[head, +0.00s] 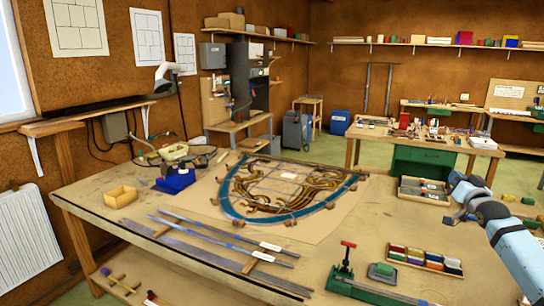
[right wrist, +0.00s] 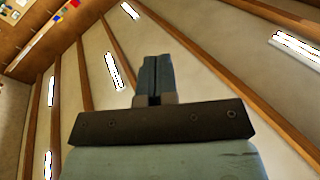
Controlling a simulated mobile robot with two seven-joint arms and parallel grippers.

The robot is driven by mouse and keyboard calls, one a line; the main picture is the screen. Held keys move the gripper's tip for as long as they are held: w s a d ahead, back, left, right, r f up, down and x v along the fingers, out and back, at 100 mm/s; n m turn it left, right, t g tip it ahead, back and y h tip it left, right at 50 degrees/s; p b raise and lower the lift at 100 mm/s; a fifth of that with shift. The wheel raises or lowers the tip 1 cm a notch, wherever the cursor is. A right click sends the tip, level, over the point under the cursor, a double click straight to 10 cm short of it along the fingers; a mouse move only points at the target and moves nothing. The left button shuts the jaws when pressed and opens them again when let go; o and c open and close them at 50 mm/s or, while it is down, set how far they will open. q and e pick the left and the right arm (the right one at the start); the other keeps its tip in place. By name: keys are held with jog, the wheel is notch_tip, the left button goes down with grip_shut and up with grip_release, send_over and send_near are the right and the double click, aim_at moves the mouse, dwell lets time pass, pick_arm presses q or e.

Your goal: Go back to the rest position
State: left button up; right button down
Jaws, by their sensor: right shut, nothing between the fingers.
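My right gripper (right wrist: 155,75) shows in the right wrist view with its two dark fingers together and nothing between them. It points up toward the ceiling. In the head view my right arm comes in from the right edge, beside the workbench (head: 110,205), raised near its right end; its fingers cannot be made out clearly there. The leaded panel (head: 228,205), a curved piece with a blue border and amber scrolls, lies flat on brown paper in the middle of the bench, apart from my arm. My left gripper is not in view.
A second bench (head: 420,143) stands behind. Ceiling beams and lights (right wrist: 113,72) are above my right gripper.

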jog(key=s+a+f+n+g+y, duration=0.1)
jog(key=s+a+f+n+g, duration=0.15)
jog(key=s+a+f, duration=0.6)
jog(key=s+a+f+n+g, duration=0.1)
jog(key=a+f+n, duration=0.35)
jog(key=f, duration=0.85)
jog(key=s+a+f+n+g+y, duration=0.1)
jog(key=s+a+f+n+g, duration=0.1)
jog(key=s+a+f, duration=0.6)
jog(key=s+a+f+g+y, duration=0.1)
jog(key=s+a+f, duration=0.3)
jog(key=s, duration=0.5)
jog(key=s+a+f+m+g, duration=0.1)
jog(key=s+a+f, duration=0.3)
jog(key=s+a, duration=0.5)
jog(key=s+a+f+m+g+y, duration=0.1)
jog(key=s+a+f, duration=0.4)
jog(key=s, duration=0.4)
jog(key=shift+s+a+y, duration=0.25)
jog(key=shift+a+y, duration=0.05)
jog(key=shift+a, duration=0.45)
jog(key=shift+g, duration=0.25)
